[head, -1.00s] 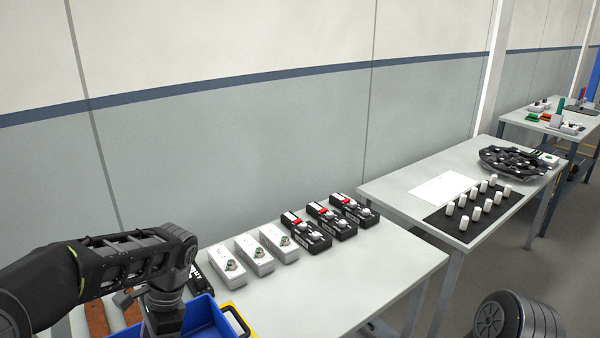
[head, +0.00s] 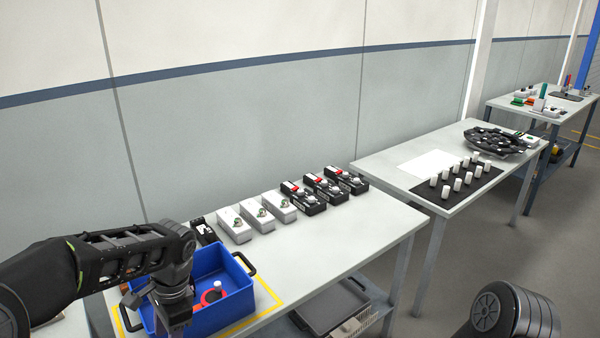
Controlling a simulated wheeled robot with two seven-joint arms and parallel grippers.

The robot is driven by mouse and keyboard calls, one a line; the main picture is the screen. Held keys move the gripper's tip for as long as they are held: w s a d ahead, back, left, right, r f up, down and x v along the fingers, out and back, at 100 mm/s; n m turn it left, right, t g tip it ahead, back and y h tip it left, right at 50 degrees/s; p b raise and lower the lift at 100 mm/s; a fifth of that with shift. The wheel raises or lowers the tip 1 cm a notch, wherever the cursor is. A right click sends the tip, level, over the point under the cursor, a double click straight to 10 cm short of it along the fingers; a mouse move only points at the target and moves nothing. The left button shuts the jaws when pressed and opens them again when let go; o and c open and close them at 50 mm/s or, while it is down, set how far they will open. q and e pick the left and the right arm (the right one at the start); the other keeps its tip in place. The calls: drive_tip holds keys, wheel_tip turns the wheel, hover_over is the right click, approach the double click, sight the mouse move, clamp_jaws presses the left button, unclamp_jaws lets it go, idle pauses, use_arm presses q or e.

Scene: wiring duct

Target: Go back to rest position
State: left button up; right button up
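My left arm comes in from the left, and its wrist hangs over the blue bin (head: 222,310). The fingers of my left gripper (head: 176,332) are at the bottom edge of the head view, and their opening does not show. The blue bin has a black handle and holds a red ring-like part (head: 211,295) and a small white piece. My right arm shows only as a dark rounded link at the lower right. My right gripper is out of view.
White boxes (head: 262,215) and black boxes with red switches (head: 325,188) stand along the back of the near table (head: 335,236). A second table (head: 380,165) holds white cylinders on a black mat (head: 462,186). A shelf with a grey tray (head: 330,303) is below the near table.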

use_arm(q)
drive_tip(key=d+f+n+t+h, duration=0.4)
drive_tip(key=d+f+n+h, duration=0.15)
drive_tip(key=d+f, duration=1)
drive_tip(key=s+d+f+n+g, duration=0.1)
drive_tip(key=s+d+f+n, duration=0.1)
drive_tip(key=s+f, duration=0.5)
drive_tip(key=s+d+f+n+g+h, duration=0.1)
drive_tip(key=s+f+n, duration=0.3)
drive_tip(key=s, duration=0.9)
wheel_tip(320, 180, down, 3)
drive_tip(key=shift+s+d+f, duration=0.1)
drive_tip(key=shift+s+d, duration=0.25)
drive_tip(key=shift+d, duration=0.35)
